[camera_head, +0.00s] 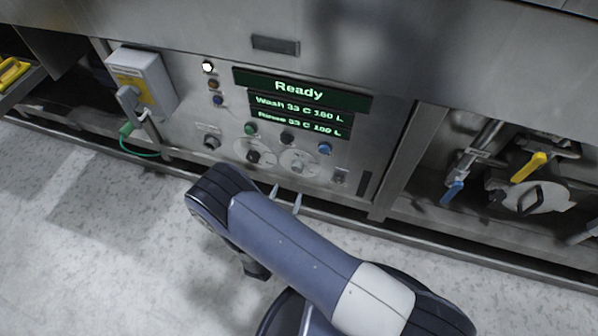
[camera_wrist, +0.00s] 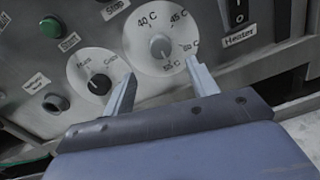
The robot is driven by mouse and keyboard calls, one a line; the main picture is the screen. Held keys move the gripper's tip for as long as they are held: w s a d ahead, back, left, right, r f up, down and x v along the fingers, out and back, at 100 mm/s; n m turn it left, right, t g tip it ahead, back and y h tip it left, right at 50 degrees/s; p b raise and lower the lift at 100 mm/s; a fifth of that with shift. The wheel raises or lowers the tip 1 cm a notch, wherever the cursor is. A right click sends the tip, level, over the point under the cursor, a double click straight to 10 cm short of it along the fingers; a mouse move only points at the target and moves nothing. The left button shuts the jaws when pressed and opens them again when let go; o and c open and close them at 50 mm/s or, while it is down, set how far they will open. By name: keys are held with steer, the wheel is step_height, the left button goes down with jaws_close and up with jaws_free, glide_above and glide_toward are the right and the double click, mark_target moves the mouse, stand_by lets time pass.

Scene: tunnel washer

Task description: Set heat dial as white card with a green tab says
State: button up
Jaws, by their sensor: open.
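The heat dial (camera_wrist: 148,28) is a white disc with a round grey knob (camera_wrist: 160,47) on the steel panel in the wrist view. Its marks include 40 C and 45 C at the top, with more at the right and bottom that are partly blurred. I cannot tell for sure which mark the knob points to. The dial also shows in the head view (camera_head: 298,163). My gripper (camera_wrist: 160,70) is open and empty, its two fingers below and either side of the knob, apart from it. I see no white card with a green tab.
A black-knobbed dial (camera_wrist: 99,84) sits left of the heat dial, and a Heater switch (camera_wrist: 238,12) to its right. A green display (camera_head: 300,92) reads Ready, above several buttons. A grey box (camera_head: 141,80) is at left; pipes with a yellow handle (camera_head: 528,167) are at right.

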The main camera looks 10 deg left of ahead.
mark_target(297, 170)
steer(key=w, duration=0.3)
steer(key=w+b, duration=0.1)
steer(key=w, duration=0.1)
steer(key=w+b, duration=0.1)
steer(key=w, duration=0.2)
steer(key=shift+w+d, duration=0.3)
steer(key=shift+d, duration=0.1)
steer(key=shift+c, duration=0.2)
steer(key=c, duration=1)
steer(key=shift+o, duration=0.2)
